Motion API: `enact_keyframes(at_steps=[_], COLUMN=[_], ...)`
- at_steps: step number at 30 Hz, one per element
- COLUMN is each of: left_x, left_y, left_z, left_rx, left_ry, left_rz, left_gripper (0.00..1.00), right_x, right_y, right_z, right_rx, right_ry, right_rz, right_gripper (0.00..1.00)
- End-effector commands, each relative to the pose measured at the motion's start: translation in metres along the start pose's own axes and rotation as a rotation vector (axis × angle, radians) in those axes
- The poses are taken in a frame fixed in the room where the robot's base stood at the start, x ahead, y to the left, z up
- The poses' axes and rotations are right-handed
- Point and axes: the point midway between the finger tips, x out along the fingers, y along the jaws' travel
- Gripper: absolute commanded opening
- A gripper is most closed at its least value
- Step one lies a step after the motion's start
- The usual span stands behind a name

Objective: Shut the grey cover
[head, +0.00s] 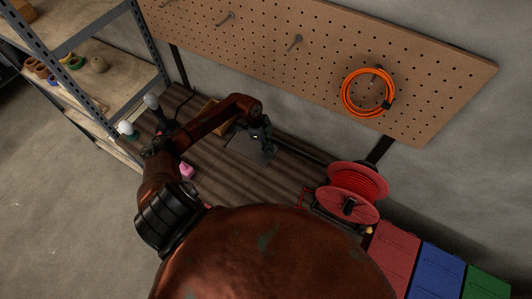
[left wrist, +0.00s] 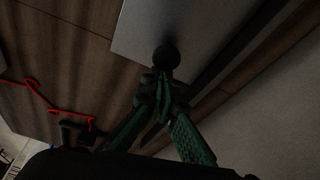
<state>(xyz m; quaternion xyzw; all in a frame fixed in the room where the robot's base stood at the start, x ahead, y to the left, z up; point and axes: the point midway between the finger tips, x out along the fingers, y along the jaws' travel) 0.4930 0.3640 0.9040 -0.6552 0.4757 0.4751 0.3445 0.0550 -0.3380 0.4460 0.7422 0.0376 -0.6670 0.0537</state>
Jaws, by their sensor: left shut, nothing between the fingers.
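The grey cover (head: 250,150) is a thin flat grey panel at the dark wooden bench, below the pegboard in the head view. In the left wrist view the grey panel (left wrist: 200,22) fills the upper middle. My left gripper (head: 266,146) is at its right part in the head view. It is shut and empty. In the left wrist view its fingertips (left wrist: 165,65) come together at a dark round shape in front of the panel. I cannot tell whether they touch it. The cover's hinge and tilt are unclear. My right gripper is out of view.
A red cable reel (head: 352,190) stands to the right on the bench (head: 222,170). A pink object (head: 187,170) lies at the left. A shelf rack (head: 92,62) is further left. Red, blue and green bins (head: 438,272) are at lower right. An orange cable (head: 368,93) hangs on the pegboard.

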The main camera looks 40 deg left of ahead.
Motion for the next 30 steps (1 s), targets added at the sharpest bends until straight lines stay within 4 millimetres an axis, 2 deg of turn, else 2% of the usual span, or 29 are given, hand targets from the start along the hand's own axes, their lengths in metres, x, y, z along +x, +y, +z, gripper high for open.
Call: enact_keyframes(at_steps=[11, 19, 23, 30], left_x=[-0.001, -0.006, -0.024, -0.073], left_y=[-0.006, -0.006, -0.007, -0.007], left_z=[0.003, 0.006, 0.007, -0.002], left_rx=[0.012, 0.009, 0.009, 0.017], left_ry=[-0.005, -0.011, -0.012, -0.003], left_rz=[0.003, 0.001, -0.001, 0.002], left_gripper=[0.00, 0.00, 0.00, 0.00], right_x=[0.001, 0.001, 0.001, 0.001], right_y=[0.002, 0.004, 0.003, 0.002], right_z=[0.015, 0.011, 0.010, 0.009], right_rx=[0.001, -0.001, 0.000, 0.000], right_ry=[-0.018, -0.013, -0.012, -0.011], right_rz=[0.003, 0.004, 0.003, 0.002], right_gripper=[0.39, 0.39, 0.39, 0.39])
